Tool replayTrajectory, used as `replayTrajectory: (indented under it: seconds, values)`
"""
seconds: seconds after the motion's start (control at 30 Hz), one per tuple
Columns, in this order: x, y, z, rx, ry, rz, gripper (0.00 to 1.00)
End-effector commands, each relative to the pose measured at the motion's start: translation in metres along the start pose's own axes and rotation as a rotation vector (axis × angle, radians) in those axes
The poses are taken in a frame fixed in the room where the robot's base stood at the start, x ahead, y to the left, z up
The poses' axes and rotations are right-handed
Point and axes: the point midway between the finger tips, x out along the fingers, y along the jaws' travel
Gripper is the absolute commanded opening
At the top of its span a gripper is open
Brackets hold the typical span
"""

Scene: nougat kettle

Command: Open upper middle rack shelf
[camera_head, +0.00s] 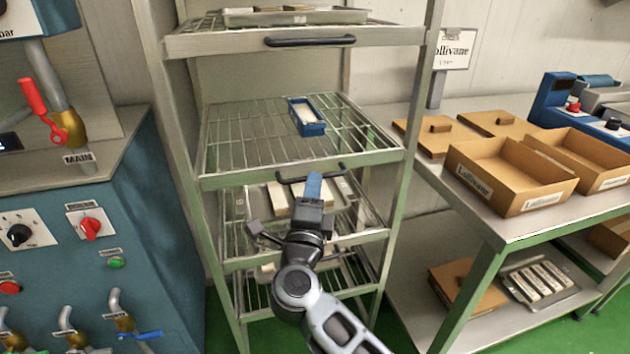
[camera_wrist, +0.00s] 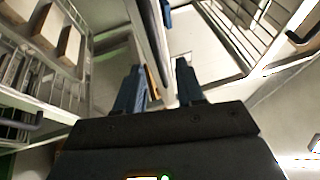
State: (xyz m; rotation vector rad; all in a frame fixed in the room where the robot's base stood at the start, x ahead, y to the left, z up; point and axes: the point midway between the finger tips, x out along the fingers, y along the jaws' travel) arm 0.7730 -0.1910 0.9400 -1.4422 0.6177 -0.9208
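The rack (camera_head: 188,165) stands in the middle of the head view. Its upper middle shelf (camera_head: 240,140) is a wire shelf with a dark handle (camera_head: 312,174) on its front rail, and a blue bin (camera_head: 306,117) sits on it. My gripper (camera_head: 313,187) is upright just below and in front of this handle, its blue fingers overlapping the handle area. In the wrist view my gripper (camera_wrist: 160,68) has its two blue fingers apart, with a pale shelf rail (camera_wrist: 151,45) running between and beyond them. Whether the fingers touch the handle cannot be told.
The top shelf (camera_head: 200,42) has its own handle (camera_head: 309,41). Lower shelves (camera_head: 245,262) hold pale blocks behind my gripper. A blue machine (camera_head: 140,220) stands left. A table (camera_head: 455,195) with cardboard boxes (camera_head: 510,175) stands close on the right.

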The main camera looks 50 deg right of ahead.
Motion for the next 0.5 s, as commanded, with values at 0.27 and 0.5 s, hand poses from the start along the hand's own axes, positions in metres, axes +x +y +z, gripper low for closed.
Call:
replayTrajectory:
  seconds: [0.27,0.5]
  values:
    - [0.026,0.0,0.0,0.0,0.0,0.0,0.38]
    - [0.028,0.0,0.0,-0.001,-0.001,0.0,0.38]
